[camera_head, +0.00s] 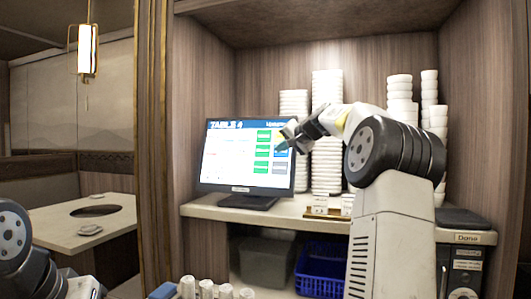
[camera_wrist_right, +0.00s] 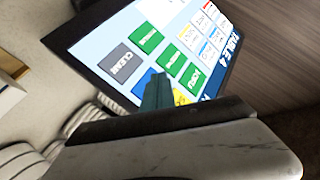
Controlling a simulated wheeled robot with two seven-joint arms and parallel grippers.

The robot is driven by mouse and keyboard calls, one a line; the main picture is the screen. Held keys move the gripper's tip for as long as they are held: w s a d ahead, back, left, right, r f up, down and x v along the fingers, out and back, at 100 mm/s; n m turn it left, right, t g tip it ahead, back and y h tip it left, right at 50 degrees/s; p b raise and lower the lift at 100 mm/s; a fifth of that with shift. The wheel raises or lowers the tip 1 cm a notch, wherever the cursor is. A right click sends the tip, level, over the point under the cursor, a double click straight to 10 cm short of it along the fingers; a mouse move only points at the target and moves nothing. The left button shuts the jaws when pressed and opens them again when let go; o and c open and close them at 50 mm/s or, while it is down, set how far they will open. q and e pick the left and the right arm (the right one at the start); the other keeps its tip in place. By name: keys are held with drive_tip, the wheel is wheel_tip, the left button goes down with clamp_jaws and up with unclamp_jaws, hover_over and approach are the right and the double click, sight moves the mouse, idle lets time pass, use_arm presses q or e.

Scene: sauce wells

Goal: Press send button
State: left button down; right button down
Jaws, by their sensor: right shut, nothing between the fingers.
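A black-framed monitor (camera_head: 225,165) stands on the shelf, its lit screen headed "TABLE 4". In the right wrist view the screen (camera_wrist_right: 165,22) shows tilted, with several green buttons, a grey CLEAR button (camera_wrist_right: 120,63), a yellow button (camera_wrist_right: 180,97) and a blue button (camera_wrist_right: 146,80). I cannot read a send label; the blue button is partly hidden by my finger. My right gripper (camera_head: 284,146) is shut and empty, its teal tip (camera_wrist_right: 157,92) in front of the screen's right-hand buttons. I cannot tell whether it touches. My left gripper is out of view.
Tall stacks of white dishes (camera_head: 326,85) stand behind and right of the monitor. A small sign (camera_head: 325,212) sits on the shelf (camera_head: 215,208). A blue basket (camera_head: 320,275) and grey bin (camera_head: 265,262) are below. A table (camera_head: 60,225) is at left.

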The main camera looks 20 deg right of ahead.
drive_tip(key=shift+w, duration=0.1)
idle(0.6)
drive_tip(key=shift+w+d+f, duration=0.15)
drive_tip(key=shift+w+d, duration=0.1)
drive_tip(key=shift+w+d+f, duration=0.1)
drive_tip(key=shift+w+d, duration=0.1)
drive_tip(key=shift+w, duration=0.1)
idle(0.7)
drive_tip(key=shift+s, duration=0.1)
drive_tip(key=shift+s+a+r, duration=0.25)
drive_tip(key=shift+s+a, duration=0.2)
drive_tip(key=shift+s, duration=0.1)
idle(0.3)
drive_tip(key=shift+s+a+r, duration=0.25)
drive_tip(key=shift+s+a, duration=0.2)
drive_tip(key=shift+s, duration=0.2)
drive_tip(key=shift+s+a+r, duration=0.2)
drive_tip(key=shift+s+a, duration=0.25)
drive_tip(key=shift+s, duration=0.25)
drive_tip(key=shift+s+a+r, duration=0.25)
drive_tip(key=shift+s+a, duration=0.2)
drive_tip(key=shift+s, duration=0.2)
